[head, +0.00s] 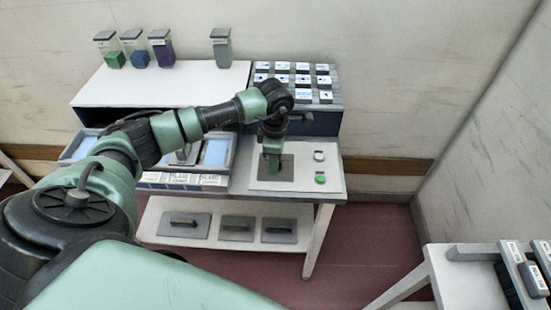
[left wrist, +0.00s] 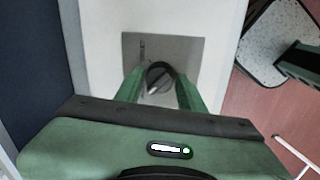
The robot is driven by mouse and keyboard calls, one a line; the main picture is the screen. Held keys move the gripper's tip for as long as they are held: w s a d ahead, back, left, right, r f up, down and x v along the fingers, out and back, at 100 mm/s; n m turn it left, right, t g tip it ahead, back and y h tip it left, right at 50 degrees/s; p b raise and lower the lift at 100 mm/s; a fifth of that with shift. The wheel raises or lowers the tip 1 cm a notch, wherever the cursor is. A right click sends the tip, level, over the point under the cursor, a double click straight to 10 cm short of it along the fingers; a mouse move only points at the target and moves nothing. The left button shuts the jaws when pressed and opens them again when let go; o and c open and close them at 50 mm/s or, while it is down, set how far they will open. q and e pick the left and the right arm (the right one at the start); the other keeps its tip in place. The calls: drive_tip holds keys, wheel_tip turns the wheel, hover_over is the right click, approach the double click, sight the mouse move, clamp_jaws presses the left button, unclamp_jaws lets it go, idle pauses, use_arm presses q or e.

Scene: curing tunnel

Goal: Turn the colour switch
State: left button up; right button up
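The colour switch (left wrist: 158,77) is a dark round knob on a grey square plate (left wrist: 190,50) in the left wrist view. A pale pointer mark on it points down and to the left. In the head view the plate (head: 287,177) lies on the white worktop, and my gripper hides the knob. My left gripper (head: 272,168) points down over the plate. In the left wrist view its two green fingers (left wrist: 160,88) stand apart, one on each side of the knob. I cannot tell whether they touch it. My right gripper is in neither view.
A white button (head: 319,156) and a green button (head: 320,178) sit right of the plate. A rack of labelled blocks (head: 295,80) stands behind. Blue-lined trays (head: 215,152) lie to the left. Several jars stand on the back shelf (head: 180,82). Another table (head: 465,280) is at right.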

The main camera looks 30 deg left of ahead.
use_arm(q)
clamp_jaws()
drive_tip(key=shift+w+f+m+b, duration=0.15)
drive_tip(key=shift+m+b, duration=0.45)
drive_tip(key=shift+b, duration=0.3)
drive_tip(key=m+b, duration=0.4)
drive_tip(key=shift+b, duration=0.35)
drive_tip(key=shift+m+b, duration=1)
drive_tip(key=shift+m, duration=0.1)
drive_tip(key=shift+r+m+h+b, duration=0.2)
drive_tip(key=shift+m+h+b, duration=0.1)
drive_tip(key=shift+m+b, duration=0.65)
drive_tip(key=shift+m, duration=0.35)
drive_tip(key=o, duration=0.5)
unclamp_jaws()
drive_tip(key=shift+o, duration=0.2)
